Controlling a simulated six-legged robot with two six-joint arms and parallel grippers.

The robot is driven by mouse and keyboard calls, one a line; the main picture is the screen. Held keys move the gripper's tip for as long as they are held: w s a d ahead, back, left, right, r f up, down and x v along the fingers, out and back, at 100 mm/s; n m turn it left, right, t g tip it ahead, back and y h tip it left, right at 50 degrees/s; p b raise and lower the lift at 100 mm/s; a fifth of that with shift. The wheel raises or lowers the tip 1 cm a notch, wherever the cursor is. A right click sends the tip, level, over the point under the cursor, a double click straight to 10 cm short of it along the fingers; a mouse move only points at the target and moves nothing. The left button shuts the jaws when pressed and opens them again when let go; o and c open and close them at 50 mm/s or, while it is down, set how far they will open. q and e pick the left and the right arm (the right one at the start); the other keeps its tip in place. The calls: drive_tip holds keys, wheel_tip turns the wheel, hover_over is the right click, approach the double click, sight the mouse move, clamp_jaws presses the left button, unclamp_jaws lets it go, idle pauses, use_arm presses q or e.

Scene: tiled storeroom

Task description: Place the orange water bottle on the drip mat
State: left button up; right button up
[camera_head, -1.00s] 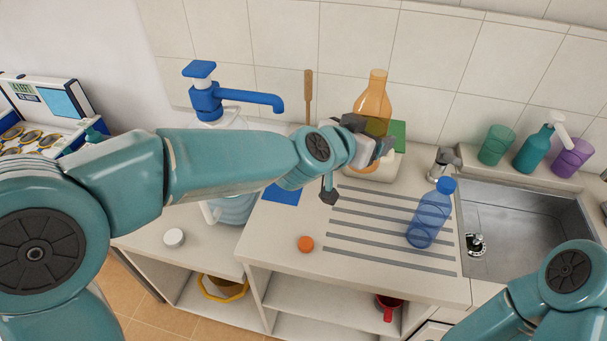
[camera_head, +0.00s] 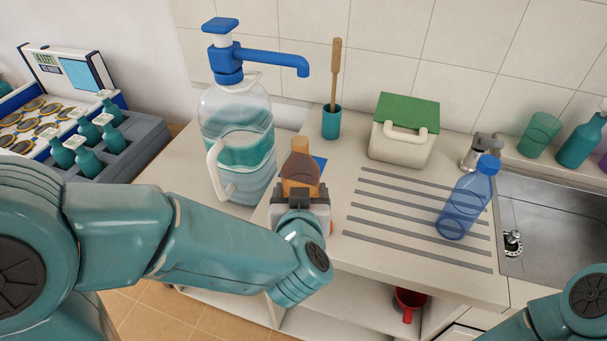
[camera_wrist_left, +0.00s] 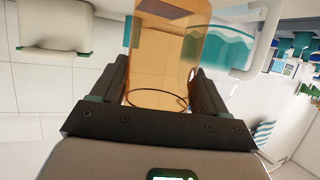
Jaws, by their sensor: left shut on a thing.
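The orange water bottle (camera_head: 300,172) is translucent and stands roughly upright in my left gripper (camera_head: 301,196), which is shut around it. In the left wrist view the bottle (camera_wrist_left: 165,60) fills the space between the two dark fingers (camera_wrist_left: 160,92). A small blue mat (camera_head: 319,164), which looks like the drip mat, lies on the counter behind the bottle and is mostly hidden by it. I cannot tell whether the bottle's base touches anything. My right gripper is out of view.
A water jug (camera_head: 238,135) with a blue pump (camera_head: 228,62) stands left of the bottle, its spout reaching right. A blue bottle (camera_head: 466,200) stands on the grooved drainboard (camera_head: 405,190) by the sink (camera_head: 540,235). A green-lidded box (camera_head: 405,130) and teal brush holder (camera_head: 331,122) stand behind.

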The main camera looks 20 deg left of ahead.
use_arm(q)
drive_tip(key=r+x, duration=0.1)
drive_tip(key=x, duration=0.5)
drive_tip(key=r+x, duration=0.1)
drive_tip(key=x, duration=0.5)
drive_tip(key=w+r+x, duration=0.1)
drive_tip(key=x, duration=0.4)
drive_tip(key=shift+w+a+f, duration=0.1)
drive_tip(key=shift+w+a, duration=0.1)
drive_tip(key=shift+w, duration=0.3)
drive_tip(key=shift+w+f, duration=0.1)
drive_tip(key=shift+f, duration=0.05)
drive_tip(key=shift+p, duration=0.3)
